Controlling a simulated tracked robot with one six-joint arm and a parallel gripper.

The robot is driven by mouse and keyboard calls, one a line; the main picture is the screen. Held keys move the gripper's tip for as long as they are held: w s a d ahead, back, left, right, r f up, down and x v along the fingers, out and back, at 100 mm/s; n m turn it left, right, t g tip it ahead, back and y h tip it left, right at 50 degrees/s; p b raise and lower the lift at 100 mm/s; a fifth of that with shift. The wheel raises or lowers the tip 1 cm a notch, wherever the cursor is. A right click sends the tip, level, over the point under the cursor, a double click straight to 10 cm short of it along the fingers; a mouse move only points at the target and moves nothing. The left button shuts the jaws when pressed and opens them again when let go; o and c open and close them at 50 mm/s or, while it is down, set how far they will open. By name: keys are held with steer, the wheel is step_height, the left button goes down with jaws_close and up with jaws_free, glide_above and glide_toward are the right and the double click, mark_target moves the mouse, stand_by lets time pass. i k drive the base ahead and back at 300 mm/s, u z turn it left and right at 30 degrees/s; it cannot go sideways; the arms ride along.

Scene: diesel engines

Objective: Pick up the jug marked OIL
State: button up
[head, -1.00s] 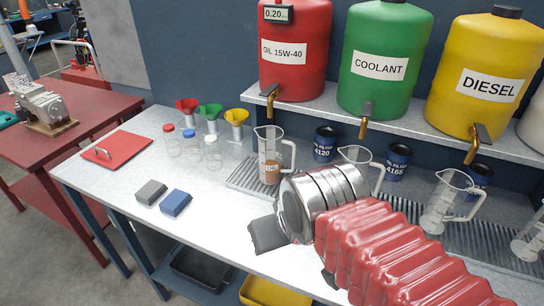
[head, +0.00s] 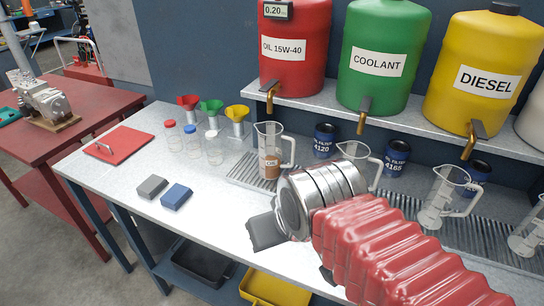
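The jug marked OIL (head: 270,152) is a clear jug with a handle on its right side and brown liquid in its lower part. It stands upright on the ribbed drip tray (head: 247,172), below the tap of the red drum labelled OIL 15W-40 (head: 293,48). My gripper (head: 262,232) is at the end of my red-sleeved arm, in front of the jug and nearer the camera, apart from it. One dark grey finger shows. The other finger is mostly hidden behind my wrist, so the opening cannot be judged.
More clear jugs stand to the right, one partly behind my wrist (head: 357,160) and one farther right (head: 443,195). Blue oil filters (head: 325,140) stand behind. Sample jars (head: 192,143), funnels (head: 211,109) and two small blocks (head: 176,196) are left. The bench's left front is mostly clear.

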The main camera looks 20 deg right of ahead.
mark_target(275, 153)
steer(key=u, duration=0.35)
steer(key=k, duration=0.5)
steer(key=u, duration=1.05)
steer(key=k, duration=0.85)
steer(key=u, duration=0.4)
steer(key=i, duration=1.05)
steer(key=z, duration=0.55)
steer(key=i, duration=0.65)
steer(key=z, duration=1.1)
steer(key=i, duration=0.85)
steer(key=z, duration=0.55)
